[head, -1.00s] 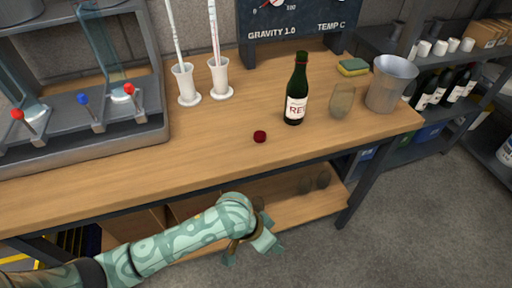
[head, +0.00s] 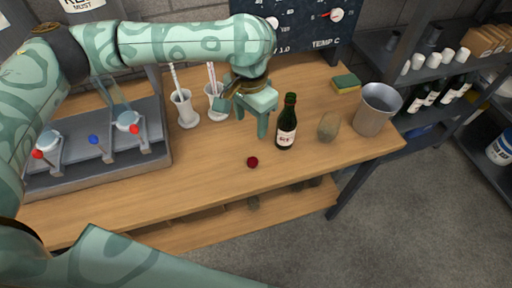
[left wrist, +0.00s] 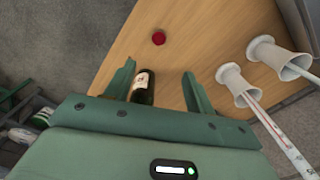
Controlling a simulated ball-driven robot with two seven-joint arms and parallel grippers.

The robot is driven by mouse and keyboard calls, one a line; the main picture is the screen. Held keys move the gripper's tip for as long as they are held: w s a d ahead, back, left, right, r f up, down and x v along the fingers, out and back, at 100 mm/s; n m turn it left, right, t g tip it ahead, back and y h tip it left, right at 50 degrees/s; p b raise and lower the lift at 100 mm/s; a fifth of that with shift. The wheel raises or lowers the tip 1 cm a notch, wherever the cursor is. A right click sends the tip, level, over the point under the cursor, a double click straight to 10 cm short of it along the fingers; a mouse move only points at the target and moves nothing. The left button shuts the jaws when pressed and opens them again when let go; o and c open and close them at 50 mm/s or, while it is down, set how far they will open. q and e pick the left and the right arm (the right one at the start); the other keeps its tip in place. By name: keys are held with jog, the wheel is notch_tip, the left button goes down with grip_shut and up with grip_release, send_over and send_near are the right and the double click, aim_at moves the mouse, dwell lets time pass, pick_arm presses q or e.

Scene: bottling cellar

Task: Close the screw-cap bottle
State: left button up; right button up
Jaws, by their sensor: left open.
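The green screw-cap bottle (head: 286,128) stands upright on the wooden bench (head: 215,175), its label facing me. A small dark red cap (head: 252,162) lies on the bench left of and nearer than the bottle. My left gripper (head: 251,124) is open and empty, pointing down over the bench just left of the bottle. In the left wrist view the open fingers (left wrist: 158,78) show with the bottle (left wrist: 143,86) beside the left finger, partly hidden by the gripper body. The cap (left wrist: 158,38) lies beyond the fingertips there. My right gripper is not in view.
A glass (head: 328,127), a metal bucket (head: 376,110) and a sponge (head: 346,84) stand right of the bottle. White cylinders (head: 186,112) with thin rods stand behind left. A metal filler (head: 95,150) occupies the left end.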

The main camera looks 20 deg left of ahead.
pick_arm(q)
jog(key=b, duration=0.6)
send_over(252, 161)
notch_tip(252, 161, down, 11)
jog(key=shift+f, duration=0.1)
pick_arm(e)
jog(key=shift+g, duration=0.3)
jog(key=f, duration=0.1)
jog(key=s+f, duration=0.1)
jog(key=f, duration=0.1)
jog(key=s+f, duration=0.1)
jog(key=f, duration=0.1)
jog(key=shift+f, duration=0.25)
pick_arm(q)
notch_tip(252, 161, down, 6)
jog(key=b, duration=0.4)
jog(key=shift+r, duration=0.4)
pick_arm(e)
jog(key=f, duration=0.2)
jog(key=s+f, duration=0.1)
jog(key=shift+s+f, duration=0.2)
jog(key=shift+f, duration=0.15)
pick_arm(q)
jog(key=shift+c, duration=0.3)
